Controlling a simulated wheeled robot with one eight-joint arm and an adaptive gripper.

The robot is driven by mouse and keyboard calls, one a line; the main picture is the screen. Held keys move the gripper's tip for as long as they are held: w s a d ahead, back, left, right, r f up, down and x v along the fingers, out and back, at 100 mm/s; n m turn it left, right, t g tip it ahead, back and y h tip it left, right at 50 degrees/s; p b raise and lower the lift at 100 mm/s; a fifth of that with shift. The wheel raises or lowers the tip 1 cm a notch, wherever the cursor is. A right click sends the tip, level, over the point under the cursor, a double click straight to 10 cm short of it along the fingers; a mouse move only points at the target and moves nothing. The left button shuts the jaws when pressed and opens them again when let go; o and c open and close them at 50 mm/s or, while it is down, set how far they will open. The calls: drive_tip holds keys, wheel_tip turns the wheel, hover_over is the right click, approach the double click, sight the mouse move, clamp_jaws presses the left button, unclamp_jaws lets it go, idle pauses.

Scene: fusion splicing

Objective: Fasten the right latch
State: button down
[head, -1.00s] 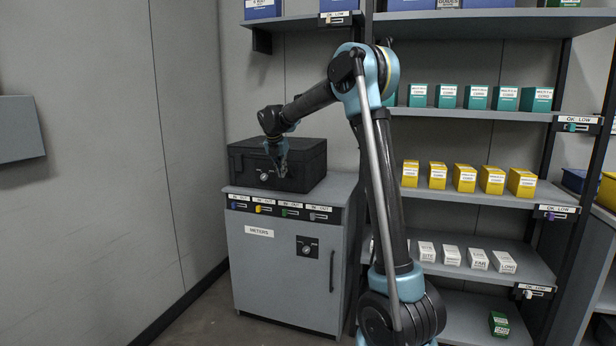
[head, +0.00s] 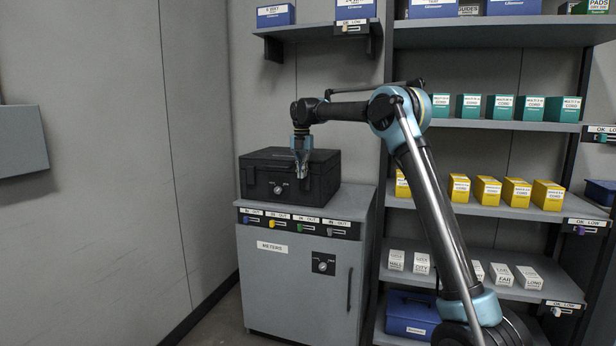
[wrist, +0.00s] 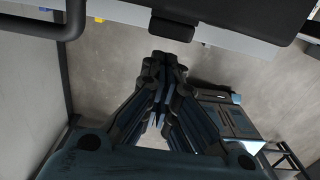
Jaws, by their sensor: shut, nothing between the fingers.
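A black case (head: 322,180) sits on top of the grey cabinet with its lid down. A round dial (head: 278,189) shows on its front. My gripper (head: 301,175) points down in front of the right part of the case front, shut and empty. In the wrist view my gripper (wrist: 160,62) is below a dark block on the case edge (wrist: 172,26), which looks like the right latch; a small gap shows between them in the picture. Whether the latch is fastened I cannot tell. In the head view my gripper hides that spot.
The grey cabinet (head: 290,280) has a row of coloured sliders along its top edge. A dark bar handle (wrist: 72,25) shows at the left of the wrist view. Shelves (head: 500,206) with boxes stand on the right. A small wall shelf (head: 310,30) hangs above the case.

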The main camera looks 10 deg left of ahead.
drive_tip(key=shift+w, duration=0.1)
drive_tip(key=shift+r, duration=0.75)
wheel_tip(320, 180, up, 9)
drive_tip(key=shift+s+r, duration=0.2)
drive_tip(key=shift+s, duration=0.15)
idle(0.6)
